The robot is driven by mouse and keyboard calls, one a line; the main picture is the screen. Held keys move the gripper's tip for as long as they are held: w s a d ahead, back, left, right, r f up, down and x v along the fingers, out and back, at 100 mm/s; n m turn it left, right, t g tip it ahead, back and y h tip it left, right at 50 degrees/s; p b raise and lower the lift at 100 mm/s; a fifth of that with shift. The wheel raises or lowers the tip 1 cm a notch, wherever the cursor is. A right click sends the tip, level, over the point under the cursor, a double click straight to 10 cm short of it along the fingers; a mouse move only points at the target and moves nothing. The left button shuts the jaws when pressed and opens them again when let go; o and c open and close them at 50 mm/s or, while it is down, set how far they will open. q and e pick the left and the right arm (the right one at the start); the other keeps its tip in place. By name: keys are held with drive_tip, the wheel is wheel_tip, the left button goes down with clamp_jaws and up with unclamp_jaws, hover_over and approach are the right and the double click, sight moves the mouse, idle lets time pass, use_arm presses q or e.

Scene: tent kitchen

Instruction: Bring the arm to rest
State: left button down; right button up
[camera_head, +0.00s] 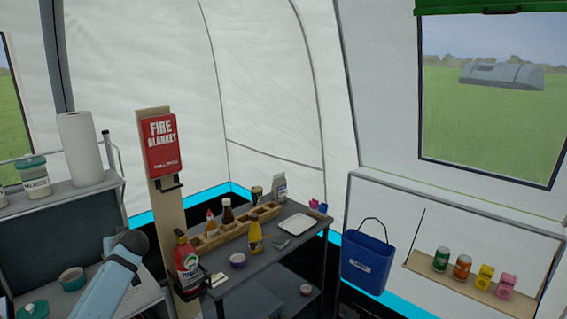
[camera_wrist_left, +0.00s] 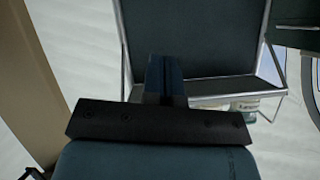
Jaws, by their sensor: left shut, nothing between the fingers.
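My left arm (camera_head: 105,280) comes in at the lower left of the head view, in front of the shelf unit and left of the fire blanket post. Its fingers cannot be made out there. In the left wrist view my left gripper (camera_wrist_left: 165,66) is shut, its fingers together with nothing between them. Behind the fingers is a dark panel with a metal frame (camera_wrist_left: 195,35). I cannot see my right gripper in either view.
The wooden post with the red fire blanket (camera_head: 163,145) stands close right of my arm. Left is a shelf with a paper roll (camera_head: 80,148) and jar (camera_head: 34,178). A fire extinguisher (camera_head: 187,262) and dark table (camera_head: 270,262) with bottles stand right. A blue bucket (camera_head: 367,264) hangs beyond.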

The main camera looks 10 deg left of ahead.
use_arm(q)
drive_tip(key=w+d+r+m+t+h, duration=0.5)
drive_tip(key=w+d+m+t+h, duration=0.2)
drive_tip(key=d+m+t+h, duration=0.3)
drive_tip(key=s+d+f+m+g+h, duration=0.1)
drive_tip(key=s+d+f, duration=0.6)
drive_tip(key=s+f, duration=0.35)
drive_tip(key=s+d+f+m+g+h, duration=0.1)
drive_tip(key=s+d+f+g, duration=0.1)
drive_tip(key=s+d+f, duration=0.75)
drive_tip(key=s+d+f+g, duration=0.1)
drive_tip(key=s+d+f, duration=0.1)
drive_tip(key=s, duration=0.7)
drive_tip(key=s+d+f+g+h, duration=0.1)
drive_tip(key=s+d+f, duration=0.2)
drive_tip(key=s, duration=0.7)
drive_tip(key=s+d+f+n+g, duration=0.1)
drive_tip(key=s+d+f, duration=0.2)
drive_tip(key=s, duration=0.6)
drive_tip(key=shift+s+d+f+h, duration=0.2)
drive_tip(key=shift+f+h, duration=0.1)
drive_tip(key=shift+f, duration=0.6)
drive_tip(key=c, duration=1.8)
unclamp_jaws()
drive_tip(key=shift+w, duration=0.1)
drive_tip(key=shift+c, duration=0.2)
